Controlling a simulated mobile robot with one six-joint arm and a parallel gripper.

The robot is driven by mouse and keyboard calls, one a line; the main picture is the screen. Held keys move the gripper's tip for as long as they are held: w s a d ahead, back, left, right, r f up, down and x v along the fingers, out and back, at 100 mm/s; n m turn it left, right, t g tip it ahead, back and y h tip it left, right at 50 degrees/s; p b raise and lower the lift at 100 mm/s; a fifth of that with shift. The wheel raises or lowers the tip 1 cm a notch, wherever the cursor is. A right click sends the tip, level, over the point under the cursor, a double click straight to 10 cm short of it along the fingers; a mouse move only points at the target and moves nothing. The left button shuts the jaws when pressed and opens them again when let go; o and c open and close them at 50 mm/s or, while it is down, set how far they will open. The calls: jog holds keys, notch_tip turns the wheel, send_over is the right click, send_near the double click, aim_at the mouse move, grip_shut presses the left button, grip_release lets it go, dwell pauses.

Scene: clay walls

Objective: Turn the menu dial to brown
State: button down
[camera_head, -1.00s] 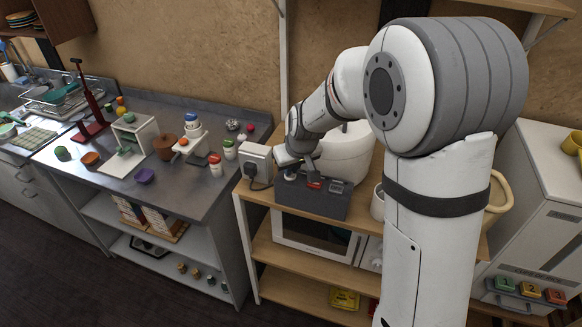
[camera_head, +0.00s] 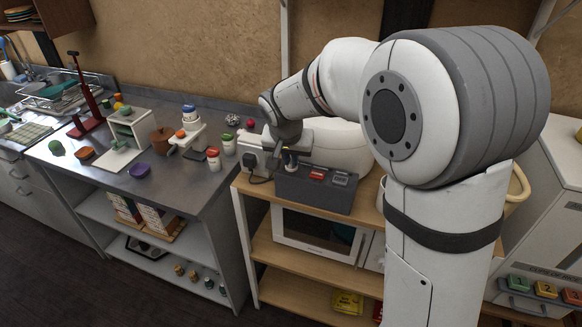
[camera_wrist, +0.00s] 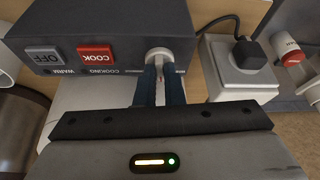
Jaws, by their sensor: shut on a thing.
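A dark grey control box (camera_head: 318,189) stands on the wooden shelf top, in front of a white rounded appliance (camera_head: 338,145). In the wrist view the box (camera_wrist: 115,52) shows upside down. The menu dial (camera_wrist: 159,53) is a pale round knob on its face, beside the buttons. My gripper (camera_wrist: 160,72) is shut on the dial, with a dark finger on each side of it. In the head view my gripper (camera_head: 290,160) is at the box's left end. The dial's setting, and any brown mark, cannot be made out.
The box has a red COOK button (camera_wrist: 96,54) and a grey OFF/WARM button (camera_wrist: 43,54). A white socket block (camera_wrist: 238,78) with a black plug (camera_wrist: 248,52) stands close beside the dial. A grey counter with several small items (camera_head: 100,190) lies to the left.

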jog(key=shift+a+m+b, duration=0.1)
jog(key=shift+m+b, duration=0.5)
jog(key=shift+h, duration=0.3)
jog(key=c, duration=1.5)
grip_release()
jog(key=shift+c, duration=0.2)
jog(key=v, duration=0.7)
jog(key=shift+r, duration=0.45)
